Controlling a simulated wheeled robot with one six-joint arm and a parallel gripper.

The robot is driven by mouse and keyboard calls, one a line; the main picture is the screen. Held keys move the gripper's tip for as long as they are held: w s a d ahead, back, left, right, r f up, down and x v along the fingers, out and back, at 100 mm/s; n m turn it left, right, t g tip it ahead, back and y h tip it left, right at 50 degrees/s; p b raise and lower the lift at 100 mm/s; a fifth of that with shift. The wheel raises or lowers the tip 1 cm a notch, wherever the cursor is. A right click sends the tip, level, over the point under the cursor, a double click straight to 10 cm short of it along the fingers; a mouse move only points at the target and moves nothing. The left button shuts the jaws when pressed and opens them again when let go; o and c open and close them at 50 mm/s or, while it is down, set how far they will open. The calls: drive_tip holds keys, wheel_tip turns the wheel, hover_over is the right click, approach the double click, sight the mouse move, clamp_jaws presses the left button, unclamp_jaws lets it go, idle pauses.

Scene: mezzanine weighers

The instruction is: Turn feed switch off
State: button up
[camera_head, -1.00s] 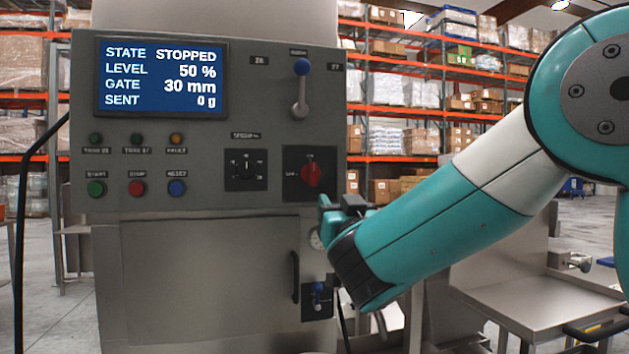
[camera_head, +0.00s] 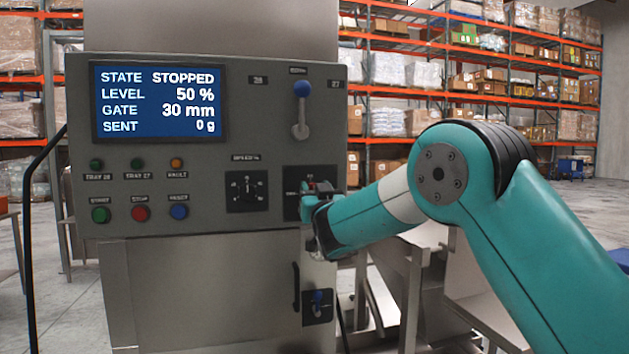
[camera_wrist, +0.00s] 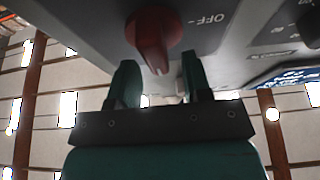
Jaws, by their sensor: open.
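The feed switch, a red rotary knob (camera_wrist: 153,36), sits on a black plate with an "OFF" mark to the knob's right in the wrist view. In the head view the plate (camera_head: 292,184) is at the panel's lower right, and my gripper hides most of the knob. My gripper (camera_head: 313,193) is right at the plate. In the wrist view my gripper (camera_wrist: 159,72) is open, with one finger on each side of the knob's grip end and gaps visible. I cannot tell whether either finger touches it.
The grey control panel (camera_head: 215,219) carries a screen (camera_head: 158,103) reading STOPPED, 50 %, 30 mm, 0 g. A blue-knobbed lever (camera_head: 301,110) stands above the switch plate. A selector dial (camera_head: 247,190) lies to its left. A door handle (camera_head: 296,287) is below.

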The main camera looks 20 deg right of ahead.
drive_tip(key=shift+w+r, duration=0.1)
drive_tip(key=shift+w, duration=0.1)
clamp_jaws()
